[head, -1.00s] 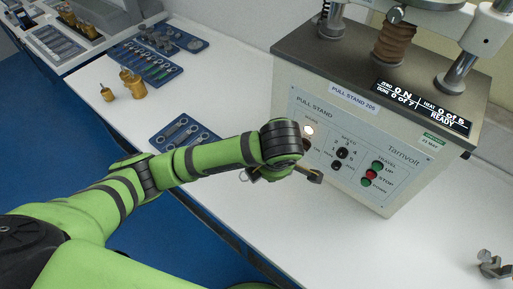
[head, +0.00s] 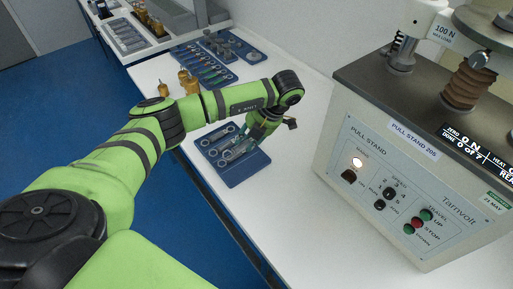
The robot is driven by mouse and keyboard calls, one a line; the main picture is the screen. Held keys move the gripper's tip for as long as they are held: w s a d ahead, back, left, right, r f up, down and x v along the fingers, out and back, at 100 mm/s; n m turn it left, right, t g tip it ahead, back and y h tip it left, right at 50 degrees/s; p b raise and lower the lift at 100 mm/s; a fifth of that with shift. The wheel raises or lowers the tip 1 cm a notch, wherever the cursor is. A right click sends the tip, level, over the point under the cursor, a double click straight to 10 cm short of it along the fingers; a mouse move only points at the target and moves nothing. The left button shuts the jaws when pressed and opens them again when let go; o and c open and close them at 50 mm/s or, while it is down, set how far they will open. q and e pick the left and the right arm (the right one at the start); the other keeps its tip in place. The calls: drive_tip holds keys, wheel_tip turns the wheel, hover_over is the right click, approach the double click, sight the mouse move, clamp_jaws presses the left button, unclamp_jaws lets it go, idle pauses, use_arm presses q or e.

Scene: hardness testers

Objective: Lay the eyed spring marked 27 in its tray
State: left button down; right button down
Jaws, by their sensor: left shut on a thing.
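My left gripper (head: 235,151) is over the near blue tray (head: 236,183) on the white bench, pointing down. It is shut on a small thin thing, taken to be the eyed spring, which is mostly hidden by the fingers; no number can be read. The tray holds several metal pieces with ring-shaped eyes (head: 213,153) at its left part. I cannot tell whether the held piece touches the tray. My right gripper is not in view.
The pull stand (head: 400,170) with lit display stands to the right. Farther blue trays (head: 205,68) hold several tools and parts. The bench between tray and stand is clear.

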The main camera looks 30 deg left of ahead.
sight(244, 165)
use_arm(q)
drive_tip(key=shift+f+b, duration=0.95)
drive_tip(key=shift+f, duration=0.45)
wheel_tip(244, 165, down, 7)
drive_tip(key=b, duration=0.5)
drive_tip(key=shift+r, duration=0.1)
drive_tip(key=c, duration=0.9)
unclamp_jaws()
drive_tip(key=shift+r+p, duration=4.1)
drive_tip(key=shift+r, duration=1.45)
